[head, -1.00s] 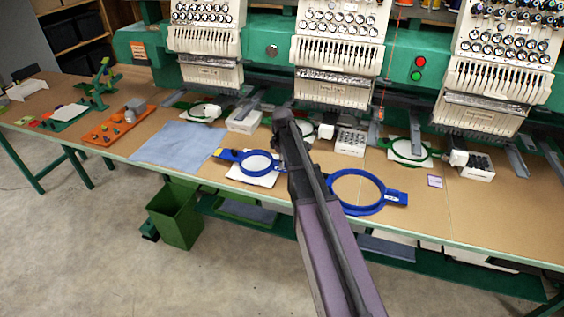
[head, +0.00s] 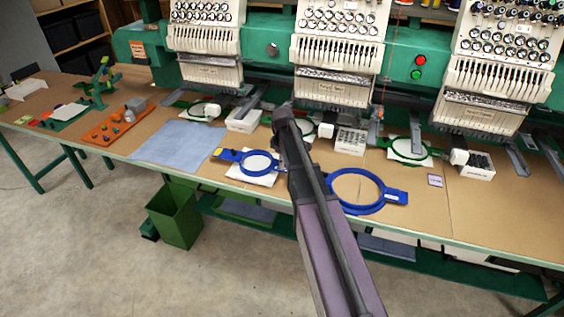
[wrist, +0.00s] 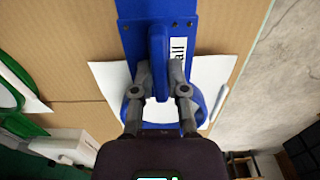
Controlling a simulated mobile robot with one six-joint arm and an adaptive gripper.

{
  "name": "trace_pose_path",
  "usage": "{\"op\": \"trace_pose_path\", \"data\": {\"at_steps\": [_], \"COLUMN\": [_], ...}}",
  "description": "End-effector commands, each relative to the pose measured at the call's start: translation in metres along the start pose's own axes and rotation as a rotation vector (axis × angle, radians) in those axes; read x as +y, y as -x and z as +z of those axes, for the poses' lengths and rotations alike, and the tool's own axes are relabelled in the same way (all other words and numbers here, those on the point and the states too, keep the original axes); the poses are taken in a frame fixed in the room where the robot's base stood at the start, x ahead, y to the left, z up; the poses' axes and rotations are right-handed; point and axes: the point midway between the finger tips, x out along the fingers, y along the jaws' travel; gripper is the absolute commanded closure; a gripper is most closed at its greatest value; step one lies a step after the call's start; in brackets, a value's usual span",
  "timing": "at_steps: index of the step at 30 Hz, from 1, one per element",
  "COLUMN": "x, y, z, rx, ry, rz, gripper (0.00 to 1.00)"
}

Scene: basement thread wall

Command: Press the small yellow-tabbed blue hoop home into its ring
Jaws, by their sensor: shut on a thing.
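The small blue hoop set (head: 245,168) lies on a white cloth (head: 266,180) on the table. Yellow shows at the left end of its bracket. The wrist view shows its blue bracket (wrist: 184,20), with a partly covered label, and the sides of a blue ring (wrist: 202,112). My gripper (wrist: 164,92) is over the ring, shut on a raised blue piece (wrist: 158,50), apparently part of the small hoop. In the head view my arm hides the gripper. I cannot tell how deep the hoop sits in its ring.
A larger blue hoop (head: 335,195) lies to the right of my arm. A blue-grey cloth (head: 175,143) is to the left. White boxes (head: 350,142) and green hoops (head: 402,158) stand behind, under the machine heads. The table's front edge is close.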

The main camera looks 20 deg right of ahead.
Motion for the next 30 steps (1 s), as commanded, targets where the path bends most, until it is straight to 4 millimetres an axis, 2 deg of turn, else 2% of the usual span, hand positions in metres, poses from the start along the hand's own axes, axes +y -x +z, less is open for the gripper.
{"op": "trace_pose_path", "data": {"at_steps": [30], "x": [-0.0001], "y": [-0.0097], "z": [-0.0002], "rx": [0.0], "ry": [0.0], "rz": [0.0], "gripper": [1.0]}}
